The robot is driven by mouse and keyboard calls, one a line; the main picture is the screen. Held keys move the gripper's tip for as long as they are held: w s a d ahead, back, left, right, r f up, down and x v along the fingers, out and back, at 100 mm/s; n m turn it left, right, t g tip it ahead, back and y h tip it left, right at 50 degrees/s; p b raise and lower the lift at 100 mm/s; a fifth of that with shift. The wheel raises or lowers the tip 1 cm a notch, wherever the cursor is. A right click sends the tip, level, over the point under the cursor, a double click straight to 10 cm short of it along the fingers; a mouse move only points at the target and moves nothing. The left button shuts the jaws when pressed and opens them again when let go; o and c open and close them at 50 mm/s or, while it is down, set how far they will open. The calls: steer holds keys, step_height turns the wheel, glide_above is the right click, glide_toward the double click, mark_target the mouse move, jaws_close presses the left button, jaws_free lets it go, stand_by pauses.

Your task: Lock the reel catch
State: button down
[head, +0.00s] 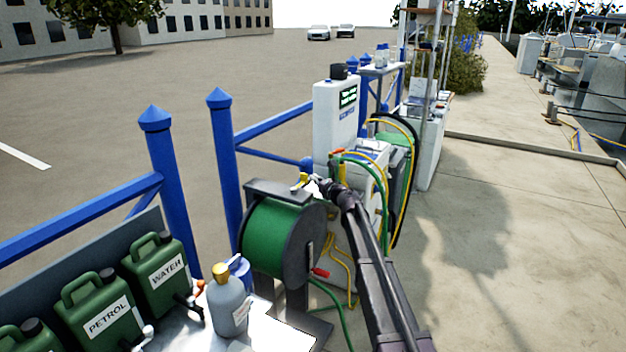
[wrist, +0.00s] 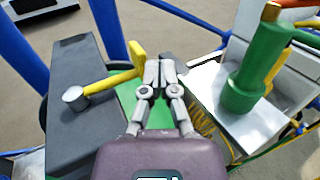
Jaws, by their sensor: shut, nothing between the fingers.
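The reel catch shows in the wrist view as a yellow lever (wrist: 108,82) with a flat yellow paddle at its end. It runs from a grey round pivot (wrist: 75,97) on the dark top plate of the reel (wrist: 65,130), up and right. In the head view the yellow catch (head: 301,180) sits above the green hose reel (head: 272,238). My gripper (wrist: 160,68) is shut and empty, its fingertips just right of the paddle. I cannot tell whether they touch it. In the head view my gripper (head: 311,184) is at the reel's upper right edge.
A white pedestal (head: 335,125) and hoses stand behind the reel. A green cylinder with a brass tip (wrist: 248,75) rises right of my gripper. Blue railings (head: 222,140) run behind. Green cans (head: 160,272) and a grey bottle (head: 228,305) stand left. Open paving lies right.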

steer(key=s+d, duration=0.5)
steer(key=d, duration=0.7)
